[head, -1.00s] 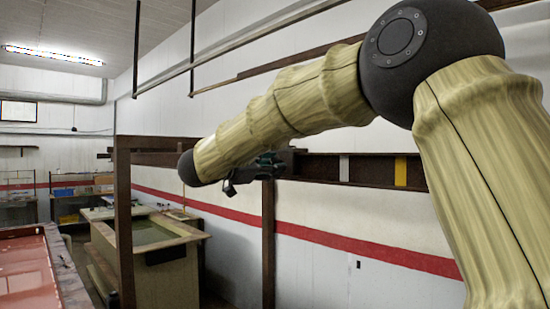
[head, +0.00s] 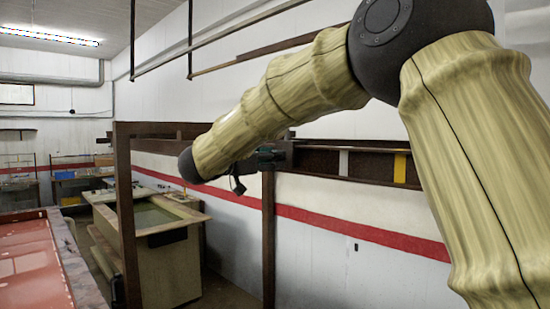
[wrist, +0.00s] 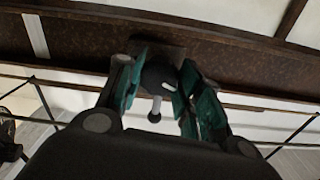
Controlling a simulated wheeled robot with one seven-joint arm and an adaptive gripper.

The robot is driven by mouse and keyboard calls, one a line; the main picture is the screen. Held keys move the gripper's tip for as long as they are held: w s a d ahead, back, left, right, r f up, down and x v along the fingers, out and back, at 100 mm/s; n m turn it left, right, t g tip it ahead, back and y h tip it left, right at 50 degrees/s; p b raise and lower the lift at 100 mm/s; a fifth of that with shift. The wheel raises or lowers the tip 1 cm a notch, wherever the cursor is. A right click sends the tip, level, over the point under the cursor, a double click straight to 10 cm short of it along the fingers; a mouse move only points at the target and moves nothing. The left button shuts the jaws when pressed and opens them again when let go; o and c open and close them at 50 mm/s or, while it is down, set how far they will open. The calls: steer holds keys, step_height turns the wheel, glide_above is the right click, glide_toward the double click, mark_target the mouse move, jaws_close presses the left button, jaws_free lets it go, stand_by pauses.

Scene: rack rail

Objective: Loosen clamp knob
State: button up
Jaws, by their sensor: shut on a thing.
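In the head view my gripper (head: 272,156) is at the left part of the rail (head: 318,161); the knob is hidden there by the fingers and my arm.
The rail carries a white strip (head: 343,162) and a yellow strip (head: 400,167). Rusty posts (head: 268,240) stand below and left of it. A tank (head: 165,265) and a red-topped table (head: 35,265) are at left. The wall behind is close.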

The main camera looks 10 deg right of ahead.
steer(key=shift+a+f, duration=0.1)
steer(key=shift+f, duration=0.1)
steer(key=o, duration=1)
steer(key=shift+a+r, duration=0.1)
steer(key=shift+a, duration=0.05)
steer(key=shift+o, duration=0.2)
steer(key=v, duration=1.2)
